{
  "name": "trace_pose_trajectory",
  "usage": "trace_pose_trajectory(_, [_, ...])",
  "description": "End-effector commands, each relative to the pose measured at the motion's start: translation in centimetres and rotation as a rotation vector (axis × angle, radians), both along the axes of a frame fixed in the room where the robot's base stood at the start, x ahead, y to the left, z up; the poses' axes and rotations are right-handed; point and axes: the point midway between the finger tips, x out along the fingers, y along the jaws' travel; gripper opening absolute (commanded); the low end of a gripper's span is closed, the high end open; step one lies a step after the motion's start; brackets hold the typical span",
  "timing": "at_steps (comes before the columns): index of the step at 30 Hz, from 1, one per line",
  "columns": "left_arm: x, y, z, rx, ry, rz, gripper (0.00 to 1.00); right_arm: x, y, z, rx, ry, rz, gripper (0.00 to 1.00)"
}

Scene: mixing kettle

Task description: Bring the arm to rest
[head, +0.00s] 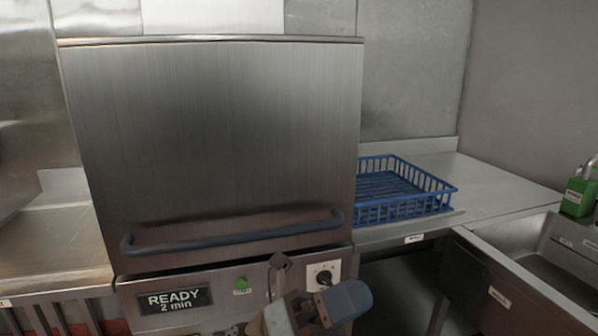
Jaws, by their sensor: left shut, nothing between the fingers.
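My left gripper (279,266) is at the bottom middle, in front of the control panel of a large steel machine (210,130). It is shut and empty. Its fingers point up, close to a green button (242,284) on their left and a black rotary knob (324,277) on their right. I cannot tell whether it touches the panel. Part of my wrist shows below. My right gripper is not in view.
The machine's hood has a dark bar handle (235,236) and looks lowered. A display (174,300) reads "READY 2 min". A blue rack (400,190) stands on the right counter (480,185), near a sink (550,260). A green container (578,197) is at the far right.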

Motion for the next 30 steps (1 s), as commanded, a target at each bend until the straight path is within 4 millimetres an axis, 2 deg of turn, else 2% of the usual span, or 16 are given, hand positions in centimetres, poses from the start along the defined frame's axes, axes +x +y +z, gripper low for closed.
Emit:
trace_pose_trajectory(1, [1.1,1.3,-1.5,-0.044,0.158,0.025,0.0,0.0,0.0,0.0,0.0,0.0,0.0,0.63])
trace_pose_trajectory(5, [3.7,4.8,-5.8,-0.156,0.549,0.087,0.0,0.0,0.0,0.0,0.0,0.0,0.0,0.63])
trace_pose_trajectory(6, [4.3,6.0,-7.5,-0.192,0.669,0.106,0.0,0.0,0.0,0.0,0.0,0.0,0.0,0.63])
trace_pose_trajectory(8, [4.9,7.9,-10.3,-0.248,0.846,0.133,0.0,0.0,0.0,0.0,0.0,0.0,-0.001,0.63])
trace_pose_trajectory(11, [5.1,11.1,-15.7,-0.344,1.139,0.183,0.0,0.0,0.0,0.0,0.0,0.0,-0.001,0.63])
trace_pose_trajectory(15, [3.3,15.4,-23.6,-0.486,1.523,0.253,0.0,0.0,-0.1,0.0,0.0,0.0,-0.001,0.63])
trace_pose_trajectory(18, [1.1,17.9,-28.2,-0.574,1.739,0.299,0.0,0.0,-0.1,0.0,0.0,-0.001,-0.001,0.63])
trace_pose_trajectory(21, [-1.2,19.8,-31.8,-0.651,1.909,0.337,0.0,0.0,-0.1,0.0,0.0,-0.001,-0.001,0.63])
trace_pose_trajectory(27, [-6.3,22.8,-37.4,-0.787,2.182,0.413,0.0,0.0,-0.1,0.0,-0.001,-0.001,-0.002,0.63])
trace_pose_trajectory(29, [-8.0,23.6,-38.8,-0.826,2.255,0.437,0.0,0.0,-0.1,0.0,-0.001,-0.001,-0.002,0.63])
trace_pose_trajectory(30, [-8.5,23.9,-38.4,-0.841,2.278,0.446,0.0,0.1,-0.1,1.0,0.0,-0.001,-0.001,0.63])
